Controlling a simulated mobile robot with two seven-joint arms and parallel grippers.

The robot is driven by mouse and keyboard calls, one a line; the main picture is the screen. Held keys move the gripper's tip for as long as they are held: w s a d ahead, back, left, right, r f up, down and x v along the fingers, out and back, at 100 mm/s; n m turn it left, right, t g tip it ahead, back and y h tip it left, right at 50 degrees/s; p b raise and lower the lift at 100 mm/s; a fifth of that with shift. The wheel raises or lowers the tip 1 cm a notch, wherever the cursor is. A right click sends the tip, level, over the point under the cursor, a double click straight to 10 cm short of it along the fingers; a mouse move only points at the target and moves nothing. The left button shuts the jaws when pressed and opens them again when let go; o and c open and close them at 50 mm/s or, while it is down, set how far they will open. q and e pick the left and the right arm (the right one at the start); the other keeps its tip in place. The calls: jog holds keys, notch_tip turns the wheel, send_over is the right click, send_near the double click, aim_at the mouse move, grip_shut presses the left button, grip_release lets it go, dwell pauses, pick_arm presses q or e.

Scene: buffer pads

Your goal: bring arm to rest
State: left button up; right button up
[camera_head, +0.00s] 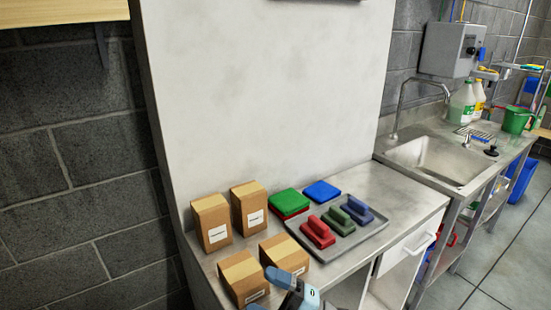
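Part of one of my arms, which looks like the right one, shows at the bottom edge, with blue-grey parts of its gripper (285,280) in front of the small cardboard boxes. Its fingertips are not clear, so I cannot tell its opening. My other gripper is not in view. On the steel counter (385,190) a grey tray (345,248) holds a red (318,232), a green (338,220) and a dark blue (357,210) handled block in a row. A green pad (291,202) lies on a red pad (291,213), with a blue pad (322,192) to the right.
Two tall cardboard boxes (212,222) (249,208) stand at the counter's left. Two lower boxes (243,278) (284,255) stand nearer me, close to my gripper. A pale panel (260,90) rises behind. A sink (437,158) with bottles (462,103) is at the right.

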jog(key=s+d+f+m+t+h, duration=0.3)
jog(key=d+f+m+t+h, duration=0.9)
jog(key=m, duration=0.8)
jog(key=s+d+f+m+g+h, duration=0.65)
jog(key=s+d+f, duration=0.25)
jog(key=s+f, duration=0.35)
pick_arm(q)
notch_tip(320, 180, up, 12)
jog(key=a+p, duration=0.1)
jog(key=p, duration=1.3)
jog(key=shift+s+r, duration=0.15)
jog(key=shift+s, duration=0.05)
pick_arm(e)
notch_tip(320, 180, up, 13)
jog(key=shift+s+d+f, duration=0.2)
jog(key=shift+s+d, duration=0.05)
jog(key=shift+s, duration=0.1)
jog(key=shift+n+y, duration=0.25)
